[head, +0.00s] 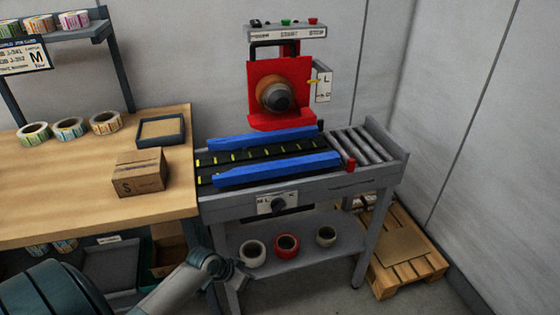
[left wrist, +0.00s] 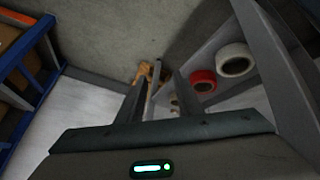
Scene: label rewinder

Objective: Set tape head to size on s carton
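The red tape head (head: 280,92) stands behind the conveyor, with a brown tape roll on its front. A white scale plate (head: 323,84) at its right side shows an "L" near the top, and a yellow pointer (head: 318,81) lies near that letter. The brown carton (head: 139,172), marked "S", sits on the wooden table left of the conveyor. My left gripper (head: 238,272) is low in front of the conveyor stand, apart from the tape head and carton. In the left wrist view its fingers (left wrist: 160,88) are apart with nothing between them. My right gripper is not in view.
Two blue guide rails (head: 277,168) flank the belt. Tape rolls (head: 287,244) lie on the lower shelf. A pallet (head: 405,250) is at the right. Label rolls (head: 70,128) and a tray (head: 161,131) are on the table.

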